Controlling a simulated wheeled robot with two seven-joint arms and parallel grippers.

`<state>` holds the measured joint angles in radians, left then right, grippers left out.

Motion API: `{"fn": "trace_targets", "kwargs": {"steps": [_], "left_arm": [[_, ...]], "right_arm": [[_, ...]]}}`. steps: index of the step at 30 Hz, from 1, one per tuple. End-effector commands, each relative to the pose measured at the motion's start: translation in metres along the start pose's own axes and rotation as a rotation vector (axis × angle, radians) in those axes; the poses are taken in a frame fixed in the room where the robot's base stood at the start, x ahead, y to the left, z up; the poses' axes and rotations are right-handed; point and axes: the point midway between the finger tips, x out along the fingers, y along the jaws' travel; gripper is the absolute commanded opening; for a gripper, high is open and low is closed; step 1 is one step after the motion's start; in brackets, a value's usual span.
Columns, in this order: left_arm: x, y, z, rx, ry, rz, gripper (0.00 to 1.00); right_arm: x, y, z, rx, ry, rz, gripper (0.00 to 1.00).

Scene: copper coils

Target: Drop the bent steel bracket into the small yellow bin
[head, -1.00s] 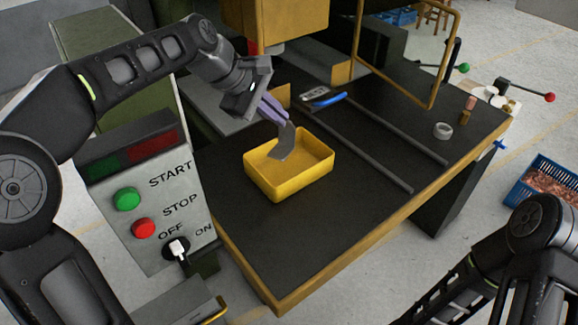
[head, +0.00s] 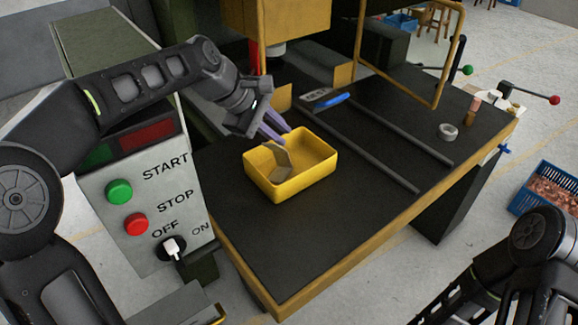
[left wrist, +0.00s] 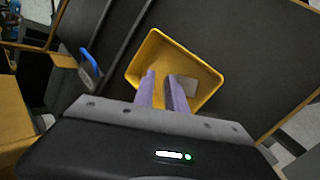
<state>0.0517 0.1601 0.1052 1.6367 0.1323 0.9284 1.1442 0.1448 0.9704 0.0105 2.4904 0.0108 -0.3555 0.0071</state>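The small yellow bin (head: 318,183) stands on the dark table top, and it also shows in the left wrist view (left wrist: 152,52). The grey bent steel bracket (head: 281,175) is inside the bin, toward its left side in the head view. In the left wrist view the bracket (left wrist: 190,85) shows partly, just right of the fingers. My left gripper (head: 273,126) is over the bin's back left edge, with its purple fingers pointing down. In the left wrist view its fingers (left wrist: 163,88) are apart with nothing between them. My right gripper is out of view; only part of my right arm shows.
A control box (head: 150,220) with START and STOP buttons stands left of the table. A blue-handled tool (head: 330,100), two dark rails (head: 365,150) and a grey ring (head: 447,131) lie on the table. A blue crate (head: 545,185) of copper coils stands at right.

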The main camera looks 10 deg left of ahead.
Motion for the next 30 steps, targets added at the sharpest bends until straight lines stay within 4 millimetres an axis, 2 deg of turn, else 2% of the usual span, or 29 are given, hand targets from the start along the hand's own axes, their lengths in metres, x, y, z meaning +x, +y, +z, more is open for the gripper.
{"fn": "trace_targets", "kwargs": {"steps": [5, 12, 16, 30], "left_arm": [[0.000, 0.000, 0.000, 0.000, 0.000, 0.000, 0.30], [0.000, -0.001, 0.000, 0.000, 0.000, -0.002, 0.30], [-0.006, 0.000, -0.001, 0.000, 0.001, 0.001, 0.30], [-0.073, 0.000, -0.001, 0.000, 0.001, 0.001, 0.30]], "right_arm": [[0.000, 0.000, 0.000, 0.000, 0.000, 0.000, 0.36], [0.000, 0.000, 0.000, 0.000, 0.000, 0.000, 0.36], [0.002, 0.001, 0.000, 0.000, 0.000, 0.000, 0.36], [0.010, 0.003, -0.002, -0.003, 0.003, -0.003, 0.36]]}}
